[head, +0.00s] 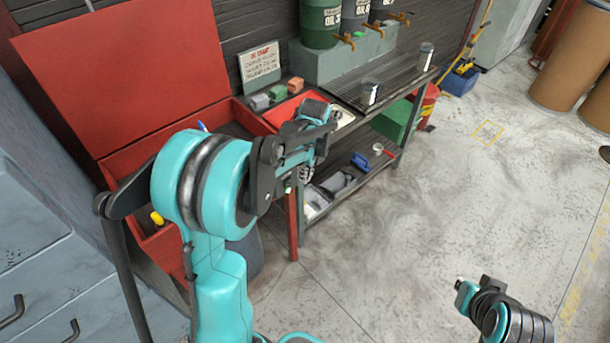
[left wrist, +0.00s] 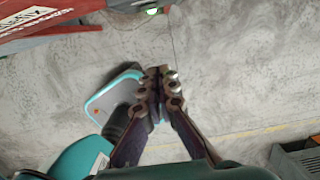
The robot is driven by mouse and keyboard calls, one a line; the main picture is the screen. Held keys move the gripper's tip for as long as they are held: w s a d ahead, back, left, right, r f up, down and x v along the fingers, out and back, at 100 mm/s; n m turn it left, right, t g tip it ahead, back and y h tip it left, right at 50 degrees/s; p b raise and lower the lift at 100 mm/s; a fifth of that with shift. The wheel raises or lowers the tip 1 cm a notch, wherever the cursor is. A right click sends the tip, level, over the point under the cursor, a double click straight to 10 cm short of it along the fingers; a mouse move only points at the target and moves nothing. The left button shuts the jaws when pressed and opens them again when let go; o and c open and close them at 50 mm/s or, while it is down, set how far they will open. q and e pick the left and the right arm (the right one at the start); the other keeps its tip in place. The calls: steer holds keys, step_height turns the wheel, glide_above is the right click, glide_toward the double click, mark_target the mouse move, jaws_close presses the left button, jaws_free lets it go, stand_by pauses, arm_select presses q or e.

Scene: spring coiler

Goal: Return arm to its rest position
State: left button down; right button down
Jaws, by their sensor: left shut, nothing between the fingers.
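My left arm comes up from the bottom in the head view, teal and dark grey, bent at its large joint. My left gripper (head: 306,172) points down in front of the red cabinet and the bench. In the left wrist view the two dark fingers of my left gripper (left wrist: 160,84) meet at the tips, shut with nothing between them, above bare concrete floor. My right arm (head: 500,315) shows only in part at the bottom right of the head view, and its gripper cannot be made out.
A red cabinet with a raised lid (head: 125,70) stands at the left. Beside it a metal workbench (head: 400,88) carries cans (head: 369,93), under oil drums (head: 320,22). The floor (head: 430,200) at centre right is clear.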

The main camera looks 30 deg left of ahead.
arm_select(q)
steer(key=s+d+r+n+t, duration=0.3)
steer(key=s+d+r+n, duration=0.1)
steer(key=s+n, duration=0.5)
steer(key=s+d+r+n+t+h, duration=0.1)
steer(key=s+d+r+n+t, duration=0.2)
steer(key=s+n, duration=0.6)
steer(key=d+r+n, duration=0.1)
steer(key=d+n, duration=0.1)
steer(key=n, duration=0.2)
steer(key=shift+s+d+t, duration=0.25)
steer(key=shift+d+t, duration=0.05)
steer(key=shift+d, duration=0.1)
